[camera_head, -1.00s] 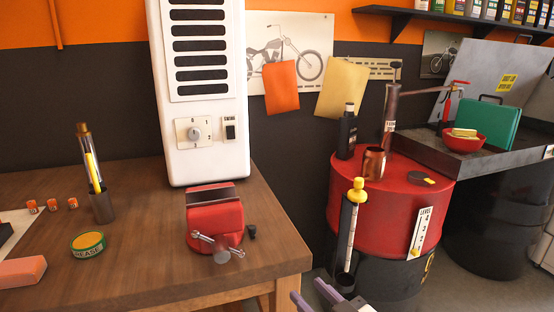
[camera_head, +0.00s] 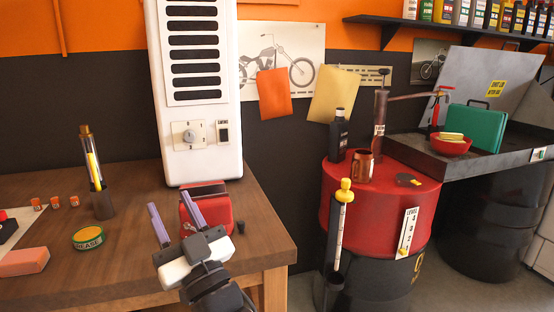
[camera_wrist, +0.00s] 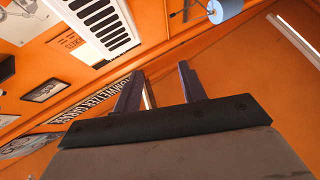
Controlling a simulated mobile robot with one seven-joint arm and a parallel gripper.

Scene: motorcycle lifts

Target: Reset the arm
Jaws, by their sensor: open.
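My gripper (camera_head: 177,222) is in the lower middle of the head view, with its two purple fingers apart and nothing between them. It stands in front of the red vise (camera_head: 217,212) at the bench's right end and hides part of it. In the wrist view my gripper (camera_wrist: 158,88) points up towards the orange wall, its fingers spread and empty. The white louvred cabinet (camera_wrist: 98,22) shows beyond the fingers at the upper left.
The wooden bench (camera_head: 140,260) carries a grease tin (camera_head: 88,238), a dark cup (camera_head: 103,205) and a pink block (camera_head: 22,262). A red drum (camera_head: 345,225) with a bottle (camera_head: 338,135) and copper mug (camera_head: 363,165) stands right. A metal tray (camera_head: 470,160) holds a red bowl (camera_head: 452,147).

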